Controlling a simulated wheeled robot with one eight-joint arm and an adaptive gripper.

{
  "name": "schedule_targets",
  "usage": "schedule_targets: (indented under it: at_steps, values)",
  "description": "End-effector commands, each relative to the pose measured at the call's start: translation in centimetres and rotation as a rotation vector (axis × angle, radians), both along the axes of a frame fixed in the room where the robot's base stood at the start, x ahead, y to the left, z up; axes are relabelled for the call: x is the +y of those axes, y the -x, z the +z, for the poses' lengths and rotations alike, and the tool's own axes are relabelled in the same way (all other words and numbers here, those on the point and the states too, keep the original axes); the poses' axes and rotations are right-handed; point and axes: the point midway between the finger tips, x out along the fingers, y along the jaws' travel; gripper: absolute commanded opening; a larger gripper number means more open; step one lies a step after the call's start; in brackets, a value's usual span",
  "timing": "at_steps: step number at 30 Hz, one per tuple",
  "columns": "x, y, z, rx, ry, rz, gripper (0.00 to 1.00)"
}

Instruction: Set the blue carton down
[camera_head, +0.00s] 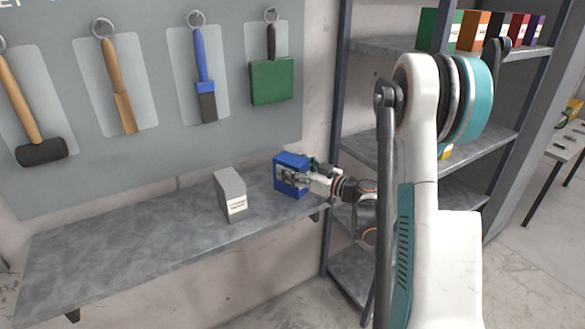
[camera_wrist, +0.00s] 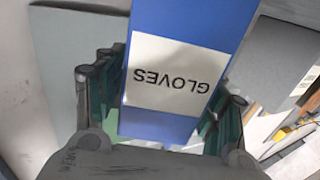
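The blue carton (camera_head: 288,170) is at the right end of the grey wall shelf (camera_head: 120,248), near the wall. My gripper (camera_head: 298,178) reaches it from the right, with its fingers around the carton. In the wrist view the blue carton (camera_wrist: 190,22) shows a white GLOVES label, upside down in the picture. The fingers of my gripper (camera_wrist: 165,100) lie along both sides of it and look closed on it. The carton's underside is hidden, so I cannot tell whether it touches the shelf.
A grey carton (camera_head: 230,192) with a white label stands on the shelf, just left of the blue one. Tools hang on the wall panel (camera_head: 150,160) above. A rack (camera_head: 385,150) with coloured boxes stands to the right. The shelf's left part is bare.

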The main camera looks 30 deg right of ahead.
Motion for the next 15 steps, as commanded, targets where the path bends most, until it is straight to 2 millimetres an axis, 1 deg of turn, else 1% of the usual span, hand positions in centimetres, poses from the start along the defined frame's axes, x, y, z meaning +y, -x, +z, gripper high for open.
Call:
schedule_targets:
  at_steps: [11, 15]
  values:
    - [0.0, 0.0, 0.2, 0.0, 0.0, 0.0, 0.7]
    - [-0.7, 1.3, 0.3, 0.0, 0.0, -0.002, 0.7]
